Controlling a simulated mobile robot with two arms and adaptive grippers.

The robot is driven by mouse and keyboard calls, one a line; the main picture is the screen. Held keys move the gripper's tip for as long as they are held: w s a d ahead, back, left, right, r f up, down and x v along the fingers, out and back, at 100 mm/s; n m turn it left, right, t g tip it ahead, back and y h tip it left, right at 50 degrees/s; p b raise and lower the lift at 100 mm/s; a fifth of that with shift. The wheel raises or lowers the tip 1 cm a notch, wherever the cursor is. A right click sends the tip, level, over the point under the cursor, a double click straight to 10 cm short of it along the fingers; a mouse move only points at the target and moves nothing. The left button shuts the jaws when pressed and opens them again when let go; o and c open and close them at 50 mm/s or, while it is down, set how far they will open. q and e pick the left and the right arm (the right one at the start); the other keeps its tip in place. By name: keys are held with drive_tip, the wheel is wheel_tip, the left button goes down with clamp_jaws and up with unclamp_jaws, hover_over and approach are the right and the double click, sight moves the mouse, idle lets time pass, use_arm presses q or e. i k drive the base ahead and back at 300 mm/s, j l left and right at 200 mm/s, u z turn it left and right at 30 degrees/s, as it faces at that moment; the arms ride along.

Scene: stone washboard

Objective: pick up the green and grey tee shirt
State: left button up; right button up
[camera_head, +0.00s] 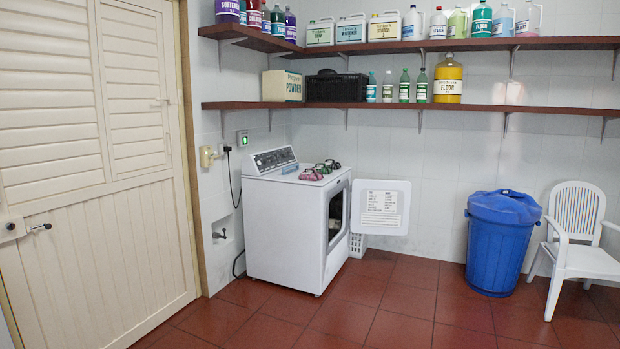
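I cannot make out a green and grey tee shirt anywhere in the head view. A white front-loading dryer or washer (275,233) stands against the back left wall. Its square door (381,207) hangs wide open to the right. The dark opening (336,216) is seen at a steep angle, and its contents are mostly hidden. Several small pink and green items (312,174) lie on top of the machine, too small to identify. Neither of my grippers is in view.
A blue lidded bin (502,242) and a white plastic chair (575,240) stand at the right. A white basket (357,245) sits behind the open door. Bottles fill two wall shelves (440,107). A cream door (95,160) is at left. The red tiled floor (385,318) is clear.

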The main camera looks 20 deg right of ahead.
sight(322, 168)
drive_tip(key=i+l+z, duration=0.3)
drive_tip(key=i, duration=0.3)
drive_tip(key=i+l+z, duration=0.3)
drive_tip(key=i, duration=0.35)
drive_tip(key=i+z, duration=0.3)
drive_tip(key=i, duration=0.3)
drive_tip(key=j, duration=0.05)
